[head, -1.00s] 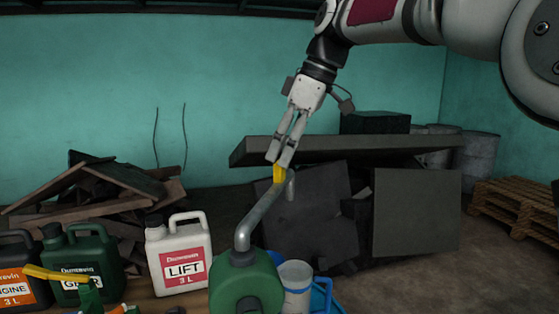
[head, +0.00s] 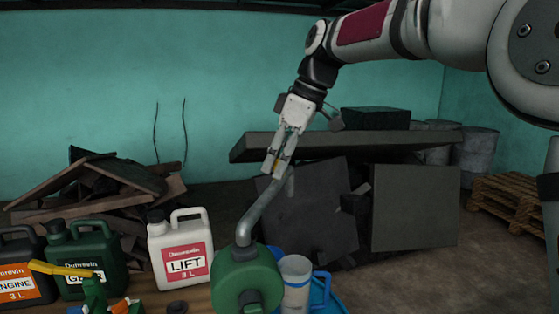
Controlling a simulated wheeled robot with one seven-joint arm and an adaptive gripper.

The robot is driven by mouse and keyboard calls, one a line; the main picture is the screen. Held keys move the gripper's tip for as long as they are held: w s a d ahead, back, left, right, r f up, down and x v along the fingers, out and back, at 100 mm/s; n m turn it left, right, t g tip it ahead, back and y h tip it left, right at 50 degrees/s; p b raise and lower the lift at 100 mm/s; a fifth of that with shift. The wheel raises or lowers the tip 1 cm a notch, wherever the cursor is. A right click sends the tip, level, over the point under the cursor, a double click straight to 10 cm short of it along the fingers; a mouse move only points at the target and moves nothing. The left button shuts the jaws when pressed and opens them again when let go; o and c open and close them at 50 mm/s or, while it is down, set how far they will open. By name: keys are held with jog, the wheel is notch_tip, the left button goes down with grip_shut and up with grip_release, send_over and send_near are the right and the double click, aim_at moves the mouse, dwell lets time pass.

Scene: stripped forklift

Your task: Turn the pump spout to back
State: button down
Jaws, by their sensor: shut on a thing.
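The pump spout (head: 262,211) is a bent grey pipe rising from a green container (head: 247,280) at the bottom middle of the head view. It slopes up and to the right, and its short outlet end (head: 290,182) hangs down. My gripper (head: 274,172) is at the upper end of the spout, pointing down and slightly left. Its fingers are shut on the spout end, around a yellow part that barely shows between them. The fingers hide most of that part and the top of the pipe.
A clear jug (head: 296,284) and a blue container (head: 320,292) stand right of the green container. A white LIFT can (head: 180,250), a green GEAR can (head: 88,262) and a yellow-handled object (head: 60,269) are on the left. Dark panels (head: 310,212) stand behind the spout.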

jog(key=a+n+g+b, duration=0.2)
jog(key=a+n+b, duration=0.3)
jog(key=a, duration=0.5)
jog(key=shift+a+n, duration=0.15)
jog(key=shift+n, duration=0.65)
jog(key=shift+g, duration=0.3)
jog(key=c, duration=1.2)
grip_release()
jog(key=shift+s+a, duration=0.1)
